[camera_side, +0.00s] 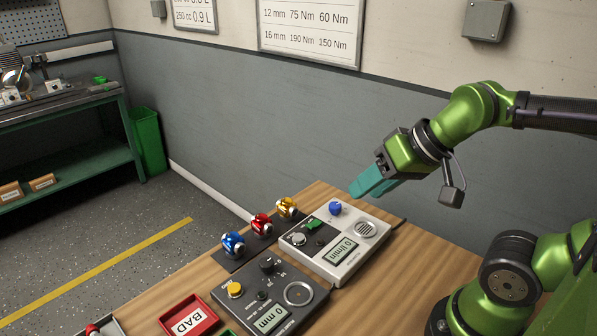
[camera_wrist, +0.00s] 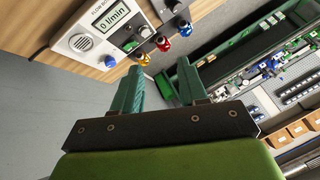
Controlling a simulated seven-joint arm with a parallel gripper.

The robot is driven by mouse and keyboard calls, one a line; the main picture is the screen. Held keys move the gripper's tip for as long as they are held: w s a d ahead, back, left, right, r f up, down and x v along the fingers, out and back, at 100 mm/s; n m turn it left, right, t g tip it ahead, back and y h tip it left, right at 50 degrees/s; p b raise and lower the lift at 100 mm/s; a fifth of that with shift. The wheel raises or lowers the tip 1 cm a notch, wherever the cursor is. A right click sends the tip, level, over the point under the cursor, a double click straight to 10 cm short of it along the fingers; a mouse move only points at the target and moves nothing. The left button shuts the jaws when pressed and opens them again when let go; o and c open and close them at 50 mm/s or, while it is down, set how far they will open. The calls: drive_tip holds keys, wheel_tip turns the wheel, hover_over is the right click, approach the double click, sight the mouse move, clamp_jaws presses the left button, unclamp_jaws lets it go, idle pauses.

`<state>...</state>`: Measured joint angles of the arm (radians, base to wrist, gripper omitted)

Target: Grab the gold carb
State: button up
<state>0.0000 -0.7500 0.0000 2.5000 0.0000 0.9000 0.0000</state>
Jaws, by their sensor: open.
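The gold carb (camera_side: 287,207) stands on a dark mat at the far end of a row of three carbs on the wooden bench. In the wrist view the gold carb (camera_wrist: 144,59) shows between and beyond the fingertips, nearer the left finger. The red carb (camera_side: 262,224) is beside it, and the blue carb (camera_side: 232,243) is at the row's near end. My gripper (camera_side: 357,190) has teal fingers and is open and empty. It is up in the air, to the right of the gold carb in the side view and apart from it.
A pale flow bench (camera_side: 352,262) with a blue knob and a 0 l/min display stands right of the carbs. A dark grey meter (camera_side: 310,309) and a red BAD tray (camera_side: 174,328) are nearer. The wall (camera_side: 270,125) is behind the bench.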

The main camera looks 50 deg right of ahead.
drive_tip(key=o, duration=0.6)
drive_tip(key=shift+f, duration=0.1)
drive_tip(key=n+g+h, duration=0.2)
drive_tip(key=n+g, duration=0.2)
drive_tip(key=g, duration=0.3)
approach(287, 200)
wheel_tip(287, 200, down, 12)
drive_tip(key=shift+w+f, duration=0.15)
drive_tip(key=shift+f, duration=0.05)
